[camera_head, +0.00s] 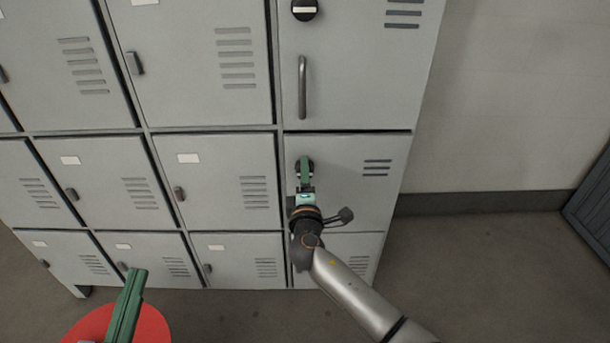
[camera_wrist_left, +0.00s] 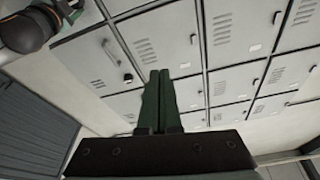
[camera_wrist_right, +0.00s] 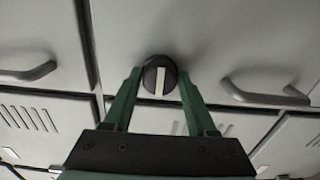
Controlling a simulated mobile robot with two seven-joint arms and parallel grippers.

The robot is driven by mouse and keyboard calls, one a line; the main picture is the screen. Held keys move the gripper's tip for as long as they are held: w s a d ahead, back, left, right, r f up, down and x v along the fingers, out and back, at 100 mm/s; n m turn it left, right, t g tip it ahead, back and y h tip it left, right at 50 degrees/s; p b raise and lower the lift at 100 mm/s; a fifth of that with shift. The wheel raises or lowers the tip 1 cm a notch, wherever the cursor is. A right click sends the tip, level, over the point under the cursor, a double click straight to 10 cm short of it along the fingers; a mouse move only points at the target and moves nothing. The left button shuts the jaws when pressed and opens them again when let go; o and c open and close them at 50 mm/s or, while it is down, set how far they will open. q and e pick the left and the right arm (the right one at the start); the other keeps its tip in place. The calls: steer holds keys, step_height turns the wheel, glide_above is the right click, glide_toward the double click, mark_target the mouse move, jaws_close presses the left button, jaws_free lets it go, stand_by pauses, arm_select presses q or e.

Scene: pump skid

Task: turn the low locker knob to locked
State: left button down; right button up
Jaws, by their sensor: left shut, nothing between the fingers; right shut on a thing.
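The low locker knob (camera_wrist_right: 160,78) is a round black knob with a white bar, in the middle of the right wrist view. The bar runs up and down in that view. My right gripper (camera_wrist_right: 158,84) has a finger on each side of the knob and is shut on it. In the head view my right gripper (camera_head: 305,165) covers most of the knob on the low locker door (camera_head: 355,185). The door looks closed. My left gripper (camera_head: 140,275) is shut and empty, away from the lockers at the lower left. Its fingers (camera_wrist_left: 160,75) are together in the left wrist view.
Above is another locker with a black knob (camera_head: 304,9), its white bar level, and a bar handle (camera_head: 302,88). Grey lockers fill the left. A red round thing (camera_head: 150,325) is below my left gripper. The floor at the right (camera_head: 480,270) is clear.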

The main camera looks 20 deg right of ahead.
steer(key=o, duration=1.4)
steer(key=shift+c, duration=0.2)
arm_select(q)
step_height(320, 180, down, 9)
steer(key=n+g+y+p, duration=0.1)
steer(key=n+g+y, duration=0.1)
steer(key=g, duration=0.1)
steer(key=shift+w+a+p, duration=0.2)
steer(key=shift+a+p, duration=0.1)
arm_select(e)
steer(key=v, duration=1.2)
steer(key=shift+s, duration=0.25)
arm_select(q)
steer(key=shift+r, duration=0.1)
arm_select(e)
steer(key=shift+a, duration=0.1)
